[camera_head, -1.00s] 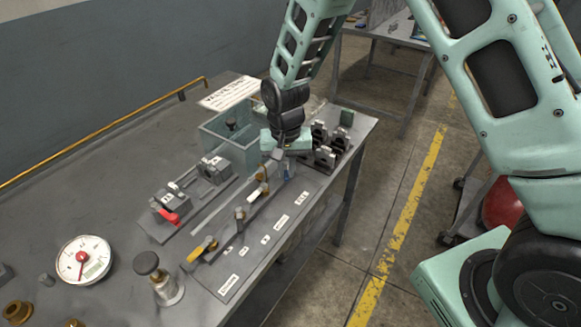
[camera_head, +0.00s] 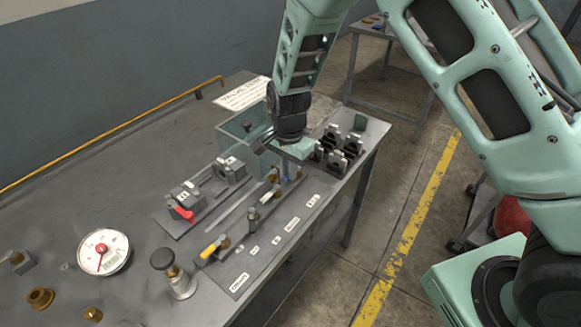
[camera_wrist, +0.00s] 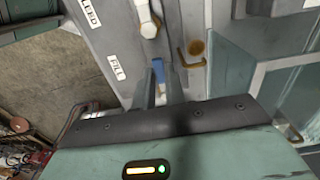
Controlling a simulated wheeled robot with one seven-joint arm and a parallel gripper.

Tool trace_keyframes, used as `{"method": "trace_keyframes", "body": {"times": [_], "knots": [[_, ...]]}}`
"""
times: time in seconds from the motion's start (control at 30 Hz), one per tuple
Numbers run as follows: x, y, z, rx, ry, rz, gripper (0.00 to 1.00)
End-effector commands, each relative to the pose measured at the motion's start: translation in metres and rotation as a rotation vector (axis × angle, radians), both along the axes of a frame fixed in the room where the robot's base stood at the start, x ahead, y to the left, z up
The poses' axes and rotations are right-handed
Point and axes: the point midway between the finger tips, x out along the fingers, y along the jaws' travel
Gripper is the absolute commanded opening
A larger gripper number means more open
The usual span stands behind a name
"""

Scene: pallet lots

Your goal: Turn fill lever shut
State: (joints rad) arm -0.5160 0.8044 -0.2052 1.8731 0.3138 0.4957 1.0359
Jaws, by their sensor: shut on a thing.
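The fill lever has a blue handle (camera_wrist: 158,72), next to the FILL label (camera_wrist: 116,67) in the wrist view. The two fingers of my gripper (camera_wrist: 159,85) are shut on it, one on each side, and hide part of it. How far the lever is turned cannot be told.
A white-handled lever (camera_wrist: 148,22) is close beside the blue one. A yellow lever (camera_head: 211,249), red lever (camera_head: 184,213), gauge (camera_head: 103,251) and clear tank (camera_head: 240,140) share the bench. Dark clamp-like blocks (camera_head: 340,146) stand just right of my gripper.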

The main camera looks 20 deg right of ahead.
Motion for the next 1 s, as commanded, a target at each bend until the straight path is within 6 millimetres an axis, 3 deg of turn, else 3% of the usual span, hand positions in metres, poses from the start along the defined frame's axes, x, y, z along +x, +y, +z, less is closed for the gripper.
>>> {"method": "trace_keyframes", "body": {"times": [0.47, 0.5, 0.57, 0.6, 1.0], "knots": [[0.0019, 0.0006, 0.0011, 0.002, -0.004, -0.019, 0.00], [0.0020, 0.0005, 0.0011, 0.002, -0.004, -0.019, 0.15], [0.0019, 0.0006, 0.0011, 0.002, -0.004, -0.018, 0.32], [0.0019, 0.0005, 0.0010, 0.001, -0.003, -0.018, 0.34], [0.0002, 0.0000, -0.0007, 0.002, -0.002, 0.017, 0.34]]}}
